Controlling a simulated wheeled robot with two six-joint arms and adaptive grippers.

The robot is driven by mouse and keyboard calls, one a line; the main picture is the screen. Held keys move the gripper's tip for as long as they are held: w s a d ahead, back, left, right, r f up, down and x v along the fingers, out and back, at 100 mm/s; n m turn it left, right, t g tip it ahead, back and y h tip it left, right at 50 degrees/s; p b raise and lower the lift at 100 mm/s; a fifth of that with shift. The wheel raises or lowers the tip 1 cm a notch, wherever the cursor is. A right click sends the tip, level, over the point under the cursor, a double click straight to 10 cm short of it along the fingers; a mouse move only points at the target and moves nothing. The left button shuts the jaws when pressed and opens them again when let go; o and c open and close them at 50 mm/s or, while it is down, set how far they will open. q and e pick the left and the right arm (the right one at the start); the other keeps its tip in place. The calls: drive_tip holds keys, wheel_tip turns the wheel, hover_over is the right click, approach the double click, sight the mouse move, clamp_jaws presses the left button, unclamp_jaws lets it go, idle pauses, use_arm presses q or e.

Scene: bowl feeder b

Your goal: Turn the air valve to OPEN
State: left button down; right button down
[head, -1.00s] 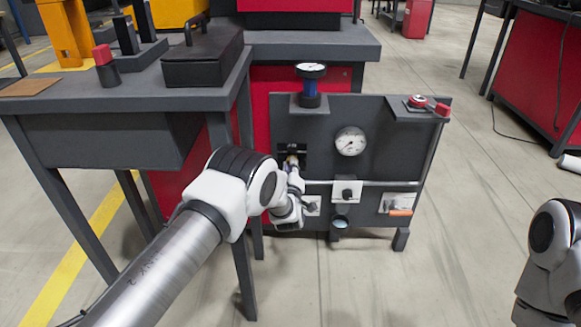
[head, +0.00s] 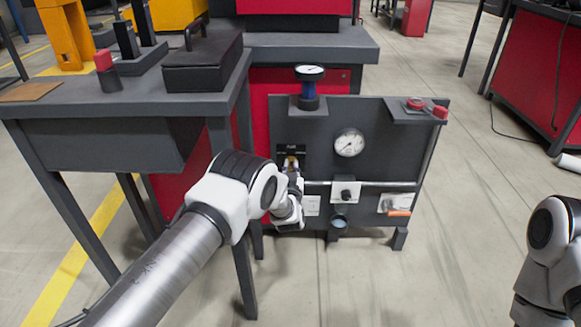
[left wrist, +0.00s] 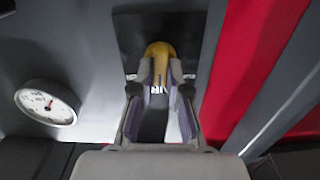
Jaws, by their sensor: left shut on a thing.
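The air valve's yellow handle (left wrist: 160,52) shows in the left wrist view in front of a black plate (left wrist: 195,28). My left gripper (left wrist: 160,88) is shut on the handle, with one finger on each side of it. In the head view my left gripper (head: 292,168) is at the left part of the dark grey panel (head: 390,150), in front of the black valve plate (head: 291,149). The handle is mostly hidden there, and the label is too small to read. Only part of my right arm shows at the lower right; its gripper is out of view.
A round white gauge (head: 349,143) sits right of the valve and also shows in the left wrist view (left wrist: 47,102). A blue regulator (head: 309,90) and red buttons (head: 416,103) top the panel. A grey table (head: 150,98) stands close on the left.

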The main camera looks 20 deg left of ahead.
use_arm(q)
drive_tip(key=m, duration=0.4)
drive_tip(key=shift+d+f+m, duration=0.1)
drive_tip(key=shift+m, duration=0.2)
drive_tip(key=shift+d+m, duration=0.1)
drive_tip(key=shift+m, duration=1.8)
drive_tip(key=c, duration=1.2)
unclamp_jaws()
drive_tip(key=shift+o, duration=0.2)
drive_tip(key=v, duration=1.2)
